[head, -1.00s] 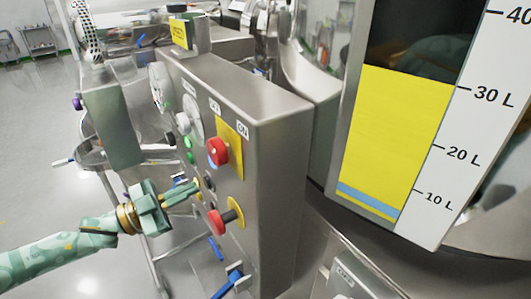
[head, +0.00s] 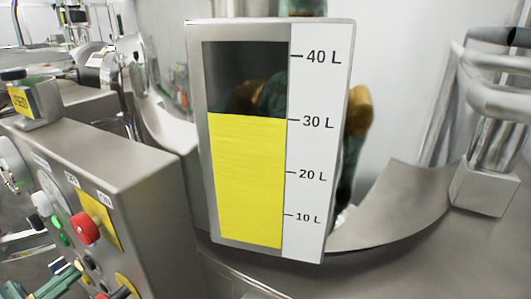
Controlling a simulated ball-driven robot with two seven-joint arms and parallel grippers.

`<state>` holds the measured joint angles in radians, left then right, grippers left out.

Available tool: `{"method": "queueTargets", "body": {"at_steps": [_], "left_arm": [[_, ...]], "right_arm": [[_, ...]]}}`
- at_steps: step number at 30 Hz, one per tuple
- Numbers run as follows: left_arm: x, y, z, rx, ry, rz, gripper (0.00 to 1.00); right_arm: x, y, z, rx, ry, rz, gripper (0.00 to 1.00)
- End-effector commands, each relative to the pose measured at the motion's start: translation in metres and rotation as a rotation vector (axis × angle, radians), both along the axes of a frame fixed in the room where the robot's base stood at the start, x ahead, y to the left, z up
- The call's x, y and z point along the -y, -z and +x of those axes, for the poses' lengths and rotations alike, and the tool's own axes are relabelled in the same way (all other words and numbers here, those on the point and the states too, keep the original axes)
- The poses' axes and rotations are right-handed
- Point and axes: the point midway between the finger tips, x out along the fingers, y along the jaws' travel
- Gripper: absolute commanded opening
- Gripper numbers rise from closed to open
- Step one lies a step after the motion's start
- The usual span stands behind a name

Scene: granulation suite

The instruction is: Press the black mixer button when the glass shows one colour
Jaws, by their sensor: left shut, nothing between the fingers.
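The sight glass (head: 247,180) stands in a steel frame beside a litre scale. Its liquid is one even yellow from the bottom to a little above 30 L, with dark empty glass above. The control box (head: 130,190) is at the left, with small dark buttons (head: 88,262) low on its face. My left gripper (head: 72,275) is at the bottom left edge, shut and empty, its tips close to these buttons. I cannot tell whether it touches one. My right gripper is out of view.
A red knob (head: 86,228) on a yellow plate and a green button (head: 56,223) sit above the dark buttons. Another red control (head: 122,292) is below, partly cut off. A curved steel surface (head: 400,215) lies to the right.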

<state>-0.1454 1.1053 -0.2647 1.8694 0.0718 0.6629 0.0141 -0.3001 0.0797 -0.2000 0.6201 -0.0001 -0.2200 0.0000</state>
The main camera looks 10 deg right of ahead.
Motion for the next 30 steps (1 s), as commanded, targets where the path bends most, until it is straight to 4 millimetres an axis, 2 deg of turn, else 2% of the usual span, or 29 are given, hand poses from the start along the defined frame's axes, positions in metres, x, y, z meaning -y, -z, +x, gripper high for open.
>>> {"method": "queueTargets", "body": {"at_steps": [21,30], "left_arm": [[0.011,0.0,0.013,0.001,0.001,-0.001,0.0],[-0.004,-0.003,-0.005,-0.003,-0.001,0.0,0.0]], "right_arm": [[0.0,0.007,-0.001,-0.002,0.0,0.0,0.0],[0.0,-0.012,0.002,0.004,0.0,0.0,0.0]]}}
